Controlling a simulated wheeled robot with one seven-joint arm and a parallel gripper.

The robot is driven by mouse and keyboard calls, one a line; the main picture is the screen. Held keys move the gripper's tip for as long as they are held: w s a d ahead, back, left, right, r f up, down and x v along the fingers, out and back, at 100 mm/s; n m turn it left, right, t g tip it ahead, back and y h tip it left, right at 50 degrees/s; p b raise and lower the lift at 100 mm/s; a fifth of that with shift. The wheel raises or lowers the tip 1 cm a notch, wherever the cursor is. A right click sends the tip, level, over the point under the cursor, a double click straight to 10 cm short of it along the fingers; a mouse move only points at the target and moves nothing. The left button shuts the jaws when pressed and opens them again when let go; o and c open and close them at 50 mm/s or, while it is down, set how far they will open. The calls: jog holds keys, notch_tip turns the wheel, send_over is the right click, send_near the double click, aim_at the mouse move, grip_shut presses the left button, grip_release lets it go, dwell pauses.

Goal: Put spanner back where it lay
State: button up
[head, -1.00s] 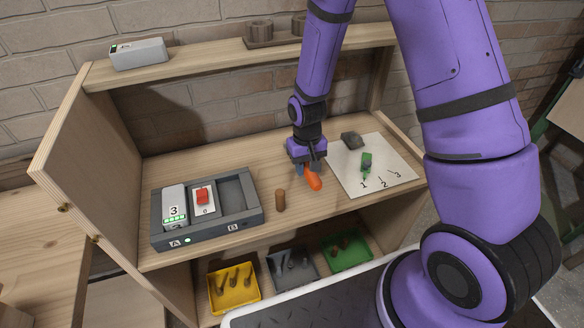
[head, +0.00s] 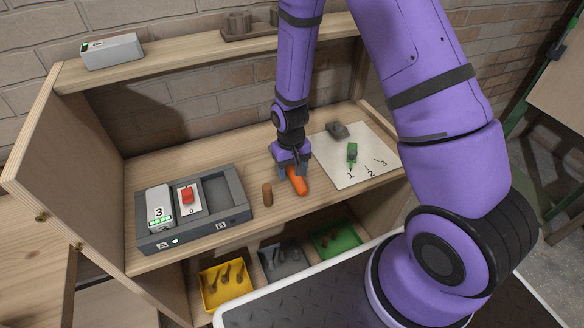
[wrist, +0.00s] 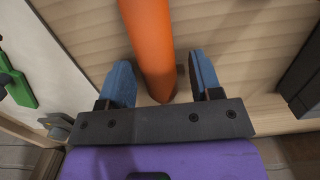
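I cannot make out a plain spanner shape in these frames. An orange rounded handle-like thing (head: 298,183) is at the middle of the bench, under my gripper (head: 293,168). In the wrist view the orange thing (wrist: 150,45) runs between the two blue fingertips of my gripper (wrist: 162,80), with a gap on both sides. The fingers are open around it. Whether it rests fully on the wood is hard to tell. A white sheet (head: 372,170) marked 1, 2, 3 lies to the right, with a green tool-like thing (head: 352,153) on it.
A brown peg (head: 267,195) stands left of my gripper. A dark grey dock (head: 240,216) holds a grey pack (head: 158,208) and a red switch (head: 187,195). A grey lump (head: 337,130) lies at the sheet's back. Yellow (head: 210,303), grey and green bins sit below.

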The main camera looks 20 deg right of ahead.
jog(key=shift+r, duration=0.1)
jog(key=s+d+r+t, duration=0.2)
jog(key=s+r, duration=0.1)
jog(key=r, duration=1.3)
jog(key=s+d+r+t, duration=0.1)
jog(key=s+d+r, duration=0.15)
jog(key=r, duration=1.35)
jog(key=s+d+r+t, duration=0.1)
jog(key=s+r, duration=0.4)
jog(key=s, duration=0.2)
jog(key=s+d+r+t, duration=0.1)
jog(key=s+r+t, duration=0.1)
jog(key=s+r, duration=0.3)
jog(key=s, duration=0.3)
jog(key=shift+s+d, duration=0.2)
jog(key=shift+s, duration=0.1)
